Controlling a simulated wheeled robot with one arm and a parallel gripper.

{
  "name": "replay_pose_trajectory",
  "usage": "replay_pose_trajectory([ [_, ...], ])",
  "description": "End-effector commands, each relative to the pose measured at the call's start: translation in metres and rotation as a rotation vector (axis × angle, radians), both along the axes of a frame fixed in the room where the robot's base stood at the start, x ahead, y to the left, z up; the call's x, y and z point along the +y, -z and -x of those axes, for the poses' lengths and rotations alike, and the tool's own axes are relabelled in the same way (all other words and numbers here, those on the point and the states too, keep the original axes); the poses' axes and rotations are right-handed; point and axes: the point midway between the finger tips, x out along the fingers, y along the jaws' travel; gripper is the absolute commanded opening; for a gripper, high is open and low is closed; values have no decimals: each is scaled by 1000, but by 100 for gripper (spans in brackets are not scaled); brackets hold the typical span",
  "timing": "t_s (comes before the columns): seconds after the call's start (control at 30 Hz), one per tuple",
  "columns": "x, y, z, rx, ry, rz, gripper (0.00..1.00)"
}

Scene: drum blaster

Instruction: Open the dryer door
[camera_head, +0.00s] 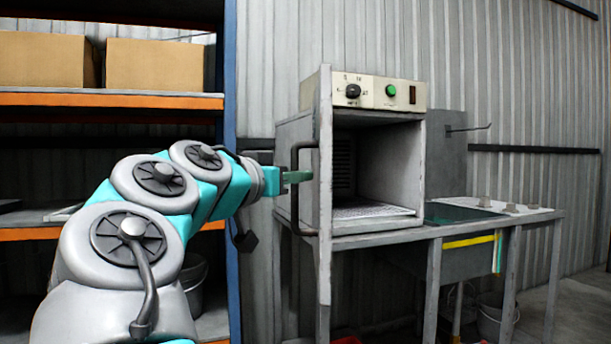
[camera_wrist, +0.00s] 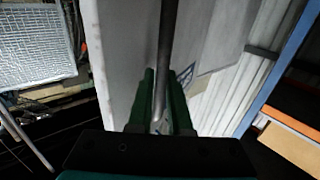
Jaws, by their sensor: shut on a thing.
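The dryer (camera_head: 378,165) stands on a metal bench, with a control panel (camera_head: 377,92) on top. Its door (camera_head: 325,160) stands swung open toward me, seen nearly edge-on at the left of the cavity. The dark bar handle (camera_head: 296,190) is on the door's outer face. My gripper (camera_head: 298,177) is at the handle, on the left side of the door. In the wrist view, my green gripper fingers (camera_wrist: 161,100) are closed around the handle bar (camera_wrist: 167,45), beside the pale door panel (camera_wrist: 125,50). The dryer cavity is open to view and shows a perforated tray (camera_head: 370,210).
A shelf rack with a blue post (camera_head: 230,200) and cardboard boxes (camera_head: 155,64) is at the left. A sink (camera_head: 460,213) is in the bench right of the dryer. Buckets (camera_head: 495,315) stand under the bench. Bench legs (camera_head: 432,290) stand below.

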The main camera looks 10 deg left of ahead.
Motion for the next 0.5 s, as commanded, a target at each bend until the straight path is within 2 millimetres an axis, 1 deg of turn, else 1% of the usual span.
replay_pose_trajectory([
  [0.03, 0, 3, 0, 6, 1, -1, 0],
  [0.23, 0, 4, 0, 7, 3, -1, 0],
  [0.27, 0, 4, 0, 7, 3, -1, 21],
  [0.5, -1, 3, 0, 5, 3, -2, 47],
])
